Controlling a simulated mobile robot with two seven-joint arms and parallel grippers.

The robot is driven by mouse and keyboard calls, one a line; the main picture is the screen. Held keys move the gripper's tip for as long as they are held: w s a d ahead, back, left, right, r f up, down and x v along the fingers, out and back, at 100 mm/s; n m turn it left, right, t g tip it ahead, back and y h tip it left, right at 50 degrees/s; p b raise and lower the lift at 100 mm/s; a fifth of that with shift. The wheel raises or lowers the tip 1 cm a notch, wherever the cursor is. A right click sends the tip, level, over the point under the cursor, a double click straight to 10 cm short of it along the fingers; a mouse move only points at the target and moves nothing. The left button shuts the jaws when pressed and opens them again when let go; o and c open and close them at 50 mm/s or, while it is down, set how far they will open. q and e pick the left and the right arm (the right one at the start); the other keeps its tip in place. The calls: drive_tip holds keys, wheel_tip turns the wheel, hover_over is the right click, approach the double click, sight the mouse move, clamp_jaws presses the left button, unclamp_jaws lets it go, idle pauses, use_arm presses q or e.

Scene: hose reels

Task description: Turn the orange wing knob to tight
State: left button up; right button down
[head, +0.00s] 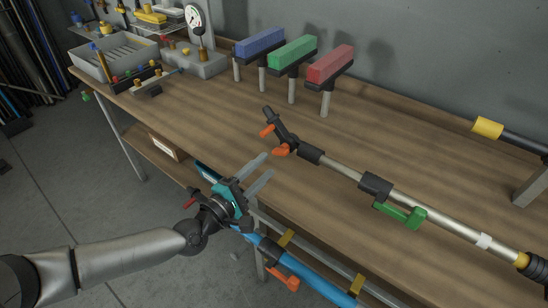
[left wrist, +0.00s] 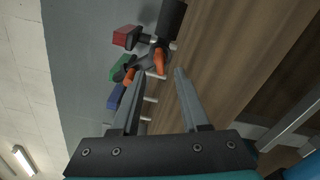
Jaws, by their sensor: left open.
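The orange wing knob (head: 281,150) is on the black end fitting of a metal pole that lies over the wooden bench. Its two orange wings stick out to the left of the fitting. In the left wrist view the knob (left wrist: 158,61) shows ahead, near the fingertips, with one wing between the fingers in the picture and the other by the left finger. My left gripper (head: 270,164) is open and empty, its two grey fingers pointing at the knob from the bench's front edge. I see no contact with the knob. My right gripper is not in view.
A green lever (head: 402,213) hangs from a black clamp on the pole. Blue (head: 259,43), green (head: 293,56) and red (head: 330,65) blocks on posts stand behind. A blue pipe with an orange lever (head: 283,278) runs below the bench edge.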

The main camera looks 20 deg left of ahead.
sight(278, 155)
use_arm(q)
drive_tip(key=shift+x, duration=2.45)
clamp_jaws()
